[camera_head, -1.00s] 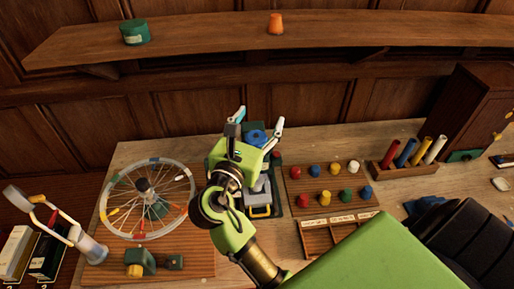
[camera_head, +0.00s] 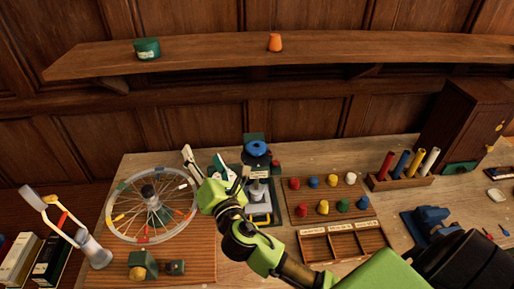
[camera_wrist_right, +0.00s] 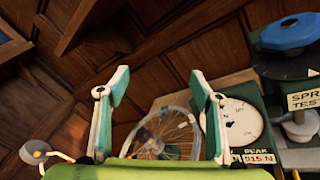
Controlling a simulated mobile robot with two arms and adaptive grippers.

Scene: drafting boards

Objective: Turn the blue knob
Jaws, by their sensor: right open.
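The blue knob (camera_head: 257,148) is a round disc on top of a small spring tester (camera_head: 259,193) with a dark green base. It also shows in the wrist view (camera_wrist_right: 290,33) at the upper right, above a dark plate. My right gripper (camera_head: 205,160) is open and empty, left of the knob and clear of it. In the wrist view its two fingers (camera_wrist_right: 158,88) stand apart with nothing between them. A white dial (camera_wrist_right: 238,122) on the tester shows right of the fingers, partly hidden. My left gripper is not in view.
A spoked wheel (camera_head: 152,205) lies left of the tester. A board with coloured pegs (camera_head: 328,203) and a wooden tray (camera_head: 343,244) are to the right. A shelf (camera_head: 350,50) runs along the wall behind. A small red-topped item (camera_head: 276,163) is near the knob.

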